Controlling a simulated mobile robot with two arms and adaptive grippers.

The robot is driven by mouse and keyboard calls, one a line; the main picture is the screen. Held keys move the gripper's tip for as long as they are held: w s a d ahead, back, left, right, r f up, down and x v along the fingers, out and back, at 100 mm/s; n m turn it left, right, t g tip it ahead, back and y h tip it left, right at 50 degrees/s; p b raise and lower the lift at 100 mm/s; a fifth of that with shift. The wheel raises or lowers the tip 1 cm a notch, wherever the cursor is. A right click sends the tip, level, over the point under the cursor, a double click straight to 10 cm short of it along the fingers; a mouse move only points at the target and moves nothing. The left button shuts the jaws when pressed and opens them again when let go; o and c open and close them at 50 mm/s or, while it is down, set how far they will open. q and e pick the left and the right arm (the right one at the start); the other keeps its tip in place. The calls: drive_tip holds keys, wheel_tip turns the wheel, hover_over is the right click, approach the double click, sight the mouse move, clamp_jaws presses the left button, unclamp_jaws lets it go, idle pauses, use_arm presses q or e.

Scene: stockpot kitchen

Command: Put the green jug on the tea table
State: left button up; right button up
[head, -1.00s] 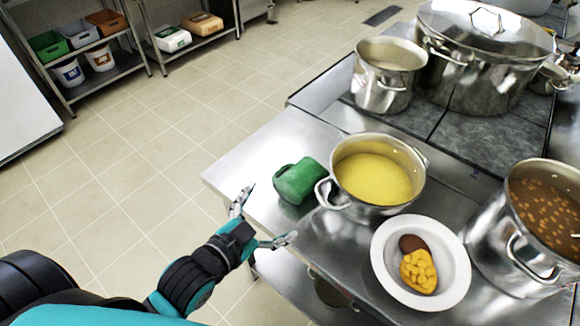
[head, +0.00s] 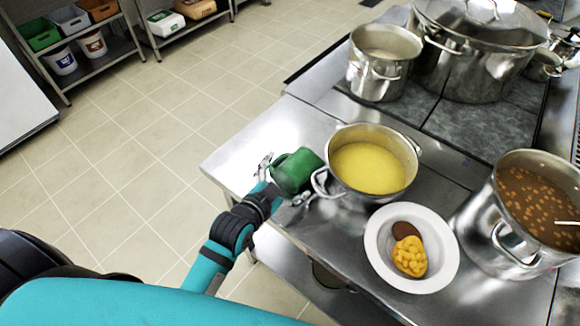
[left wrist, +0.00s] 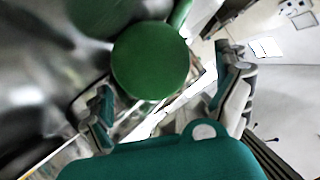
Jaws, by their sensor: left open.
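The green jug (head: 298,170) lies or stands on the steel counter (head: 235,160) near its left edge, just left of a pot of yellow food. In the left wrist view the jug (left wrist: 150,62) shows as a round green end between and beyond the two fingers. My left gripper (head: 281,182) is open, with one finger on each side of the jug. I cannot tell whether either finger touches it. My right gripper is not in view. I cannot make out a tea table.
The pot of yellow food (head: 368,166) stands close to the jug's right. A white plate with food (head: 375,240), a pot of brown stew (head: 530,215) and more pots stand on the counter. The tiled floor (head: 150,130) at the left is clear. Shelves with bins stand behind.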

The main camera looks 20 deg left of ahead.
use_arm(q)
drive_tip(key=x, duration=0.3)
drive_tip(key=p+x, duration=0.1)
drive_tip(key=x, duration=0.1)
drive_tip(key=shift+s+d, duration=0.1)
drive_tip(key=shift+d, duration=0.15)
drive_tip(key=shift+s, duration=0.1)
drive_tip(key=c, duration=1.2)
drive_tip(key=shift+c, duration=0.8)
drive_tip(key=shift+r, duration=0.15)
